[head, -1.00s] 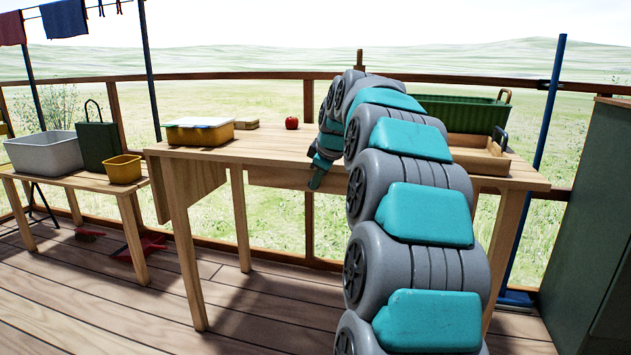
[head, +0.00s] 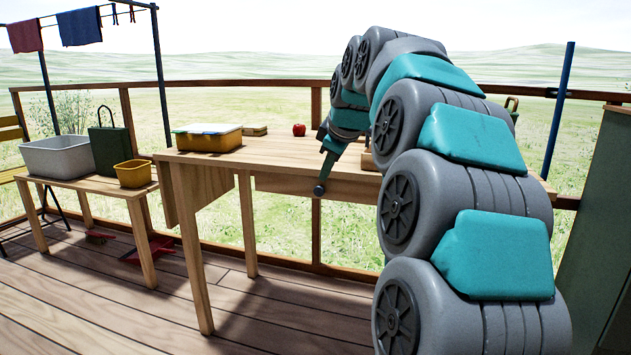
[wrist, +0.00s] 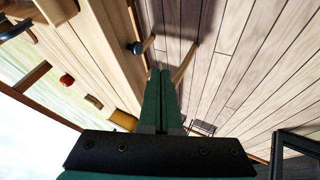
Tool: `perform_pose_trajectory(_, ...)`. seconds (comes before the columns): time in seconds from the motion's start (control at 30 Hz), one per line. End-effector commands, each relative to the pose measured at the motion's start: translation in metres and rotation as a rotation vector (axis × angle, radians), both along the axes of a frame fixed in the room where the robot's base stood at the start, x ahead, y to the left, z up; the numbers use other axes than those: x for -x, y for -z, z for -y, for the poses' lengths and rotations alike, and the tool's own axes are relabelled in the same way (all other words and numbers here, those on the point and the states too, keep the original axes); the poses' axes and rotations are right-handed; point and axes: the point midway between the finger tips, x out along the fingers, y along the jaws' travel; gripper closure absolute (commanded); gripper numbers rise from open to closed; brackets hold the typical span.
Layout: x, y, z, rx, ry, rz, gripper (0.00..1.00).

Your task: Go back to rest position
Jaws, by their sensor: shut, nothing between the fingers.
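My gripper (head: 325,172) hangs in front of the wooden table's drawer front in the head view, pointing down, close in the picture to a dark round knob (head: 319,190). In the wrist view, the two green fingers of my gripper (wrist: 160,72) lie together with nothing between them. The knob also shows there on the drawer front (wrist: 136,47), a little apart from the fingertips. My arm curves up and over on the right and hides the right part of the table (head: 270,150).
On the table stand a yellow box with a pale lid (head: 207,139), a wooden block (head: 254,129) and a red apple (head: 299,130). A low bench at left holds a grey tub (head: 60,157), green bag (head: 107,150) and yellow bin (head: 133,174). A dark cabinet (head: 600,200) stands at right. Floor before the table is clear.

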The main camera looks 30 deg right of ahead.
Motion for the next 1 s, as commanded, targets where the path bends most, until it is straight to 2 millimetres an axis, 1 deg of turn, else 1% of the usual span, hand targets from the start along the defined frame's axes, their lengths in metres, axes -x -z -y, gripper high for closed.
perform_pose_trajectory(0.03, 0.002, -0.004, 0.000, 0.001, 0.000, 0.002, 1.00)
perform_pose_trajectory(0.1, 0.004, -0.006, -0.001, 0.000, 0.000, 0.001, 1.00)
perform_pose_trajectory(0.27, 0.005, -0.005, -0.004, -0.005, 0.001, -0.005, 1.00)
perform_pose_trajectory(0.37, 0.010, 0.001, -0.022, -0.030, 0.003, -0.028, 1.00)
perform_pose_trajectory(0.47, 0.021, 0.016, -0.056, -0.082, 0.014, -0.082, 1.00)
perform_pose_trajectory(0.5, 0.028, 0.023, -0.073, -0.106, 0.023, -0.109, 1.00)
perform_pose_trajectory(0.57, 0.043, 0.037, -0.099, -0.143, 0.042, -0.157, 1.00)
perform_pose_trajectory(0.6, 0.054, 0.048, -0.116, -0.166, 0.058, -0.193, 1.00)
perform_pose_trajectory(0.67, 0.072, 0.062, -0.139, -0.193, 0.086, -0.241, 1.00)
perform_pose_trajectory(0.7, 0.086, 0.073, -0.153, -0.210, 0.105, -0.277, 1.00)
perform_pose_trajectory(0.77, 0.107, 0.088, -0.172, -0.234, 0.139, -0.329, 1.00)
perform_pose_trajectory(0.8, 0.123, 0.097, -0.184, -0.246, 0.164, -0.360, 1.00)
perform_pose_trajectory(0.87, 0.147, 0.112, -0.200, -0.261, 0.203, -0.413, 1.00)
perform_pose_trajectory(0.9, 0.165, 0.122, -0.209, -0.268, 0.233, -0.446, 1.00)
perform_pose_trajectory(0.97, 0.191, 0.136, -0.221, -0.276, 0.280, -0.493, 1.00)
perform_pose_trajectory(1.0, 0.210, 0.146, -0.228, -0.280, 0.311, -0.528, 1.00)
